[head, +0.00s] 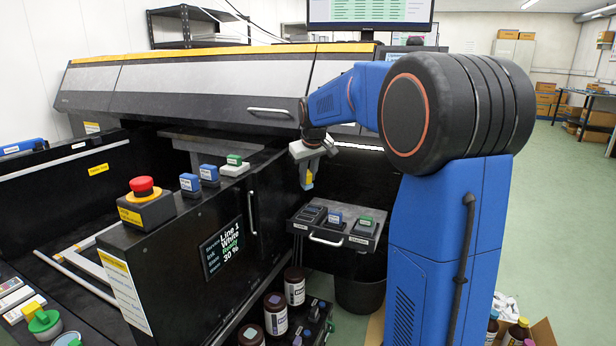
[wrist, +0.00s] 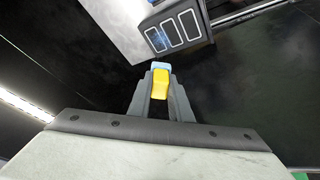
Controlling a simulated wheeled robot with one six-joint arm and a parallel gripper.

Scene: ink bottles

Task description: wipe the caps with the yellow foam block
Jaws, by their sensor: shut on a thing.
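My gripper (head: 307,184) is shut on the yellow foam block (wrist: 161,86) and holds it in the air, pointing down, above and left of the small drawer (head: 325,241). In the wrist view the block sits between the two grey fingers, with a pale blue part at its far end. The drawer carries several dark pieces in a row; one has a blue and white top (head: 335,217) and one a green top (head: 366,221). I cannot tell for sure which parts are the caps. Dark brown bottles (head: 294,287) stand below, left of the drawer; their tops show only partly.
A red emergency button (head: 142,184) and small blue and green-topped blocks (head: 209,173) stand on the black ledge at left. A dark bin (head: 361,294) is under the drawer. In the wrist view, a panel with three white outlines (wrist: 172,32) lies beyond the block.

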